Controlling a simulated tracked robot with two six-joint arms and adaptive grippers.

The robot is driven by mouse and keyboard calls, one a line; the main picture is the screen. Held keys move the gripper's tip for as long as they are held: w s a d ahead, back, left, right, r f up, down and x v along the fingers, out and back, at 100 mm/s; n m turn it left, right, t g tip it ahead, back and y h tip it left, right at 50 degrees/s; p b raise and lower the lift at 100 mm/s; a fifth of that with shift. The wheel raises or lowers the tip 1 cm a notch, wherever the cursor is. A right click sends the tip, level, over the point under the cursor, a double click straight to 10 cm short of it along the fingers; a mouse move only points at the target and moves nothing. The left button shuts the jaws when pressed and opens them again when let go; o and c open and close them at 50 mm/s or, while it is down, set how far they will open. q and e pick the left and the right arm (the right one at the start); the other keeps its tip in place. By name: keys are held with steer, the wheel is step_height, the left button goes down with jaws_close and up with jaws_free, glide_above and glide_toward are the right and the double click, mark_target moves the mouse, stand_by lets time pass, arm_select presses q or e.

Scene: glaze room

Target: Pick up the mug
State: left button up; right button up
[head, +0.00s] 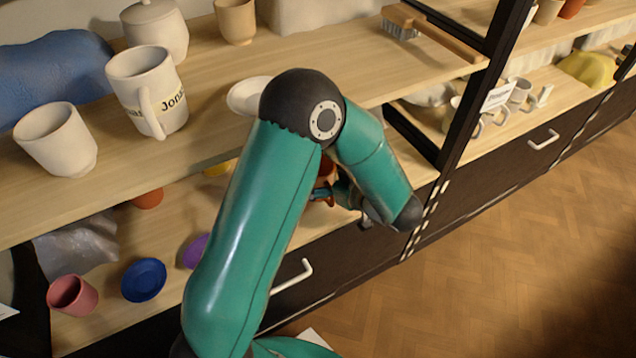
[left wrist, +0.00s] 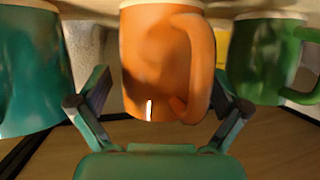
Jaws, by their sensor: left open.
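An orange mug (left wrist: 155,62) fills the middle of the left wrist view, its handle on the right side. My left gripper (left wrist: 160,103) is open, with one finger towards each side of this mug. I cannot tell whether the fingers touch it. In the head view my left gripper (head: 338,197) is at the lower shelf, and a bit of the orange mug (head: 325,172) shows behind my arm, which hides most of it. A white mug (head: 148,92) with a name band stands on the upper shelf. My right gripper is not in view.
A green mug (left wrist: 262,58) and a teal mug (left wrist: 32,70) flank the orange one. The lower shelf also holds a blue dish (head: 144,280) and a pink cup (head: 72,295). The upper shelf board (head: 215,130) lies above. Open floor (head: 480,280) is at the right.

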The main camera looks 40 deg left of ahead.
arm_select(q)
steer(key=shift+a+f, duration=0.2)
steer(key=shift+a, duration=0.3)
steer(key=c, duration=1.3)
steer(key=shift+r, duration=0.15)
